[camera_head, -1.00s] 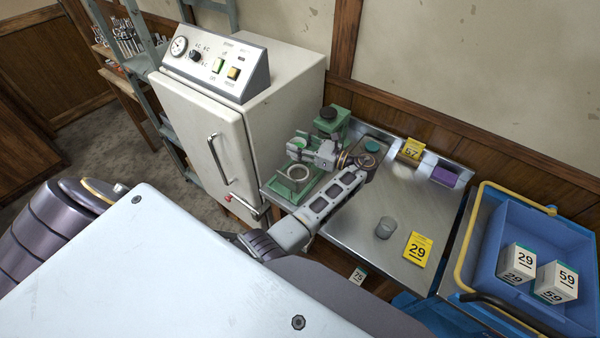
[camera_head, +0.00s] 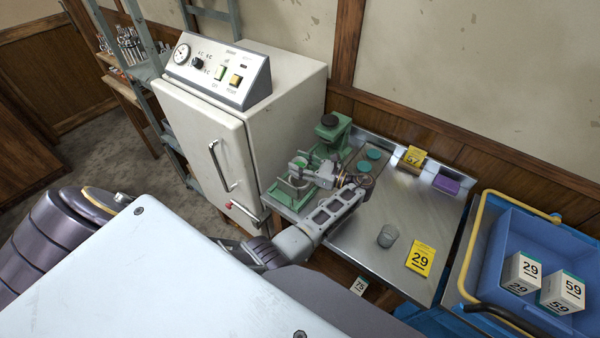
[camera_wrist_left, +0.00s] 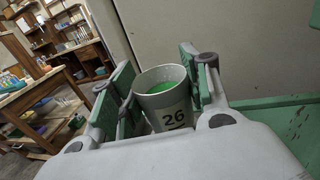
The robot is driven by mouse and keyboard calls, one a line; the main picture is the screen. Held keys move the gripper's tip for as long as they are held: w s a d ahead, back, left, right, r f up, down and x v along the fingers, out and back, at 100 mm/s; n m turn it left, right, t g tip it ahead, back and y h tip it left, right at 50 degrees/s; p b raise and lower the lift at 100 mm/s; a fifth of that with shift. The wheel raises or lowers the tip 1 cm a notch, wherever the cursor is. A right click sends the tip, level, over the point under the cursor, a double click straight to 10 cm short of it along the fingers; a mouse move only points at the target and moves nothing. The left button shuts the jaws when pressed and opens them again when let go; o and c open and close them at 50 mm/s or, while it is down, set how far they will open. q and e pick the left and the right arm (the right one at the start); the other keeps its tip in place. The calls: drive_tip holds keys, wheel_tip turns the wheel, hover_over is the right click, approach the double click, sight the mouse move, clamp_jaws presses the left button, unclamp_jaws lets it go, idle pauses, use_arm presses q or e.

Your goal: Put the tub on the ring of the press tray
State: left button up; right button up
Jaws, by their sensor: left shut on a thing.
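The tub (camera_wrist_left: 165,101) is a pale grey cup marked 26 with green contents. In the left wrist view it stands upright between the green-padded fingers of my left gripper (camera_wrist_left: 158,92), which is shut on it. In the head view my left gripper (camera_head: 300,172) holds the tub over the green press tray (camera_head: 279,192), at the left end of the steel bench. The gripper and tub now cover the tray's ring. I cannot tell whether the tub touches it. My right gripper is not in view.
The press's green column (camera_head: 333,130) stands close behind the gripper. The white oven (camera_head: 215,150) is just left. A blue crate (camera_head: 555,240) is right.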

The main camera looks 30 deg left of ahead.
use_arm(q)
drive_tip(key=shift+f, duration=0.1)
idle(0.3)
drive_tip(key=shift+f+b, duration=0.4)
drive_tip(key=shift+f, duration=1.55)
drive_tip(key=shift+f, duration=0.1)
drive_tip(key=o, duration=1)
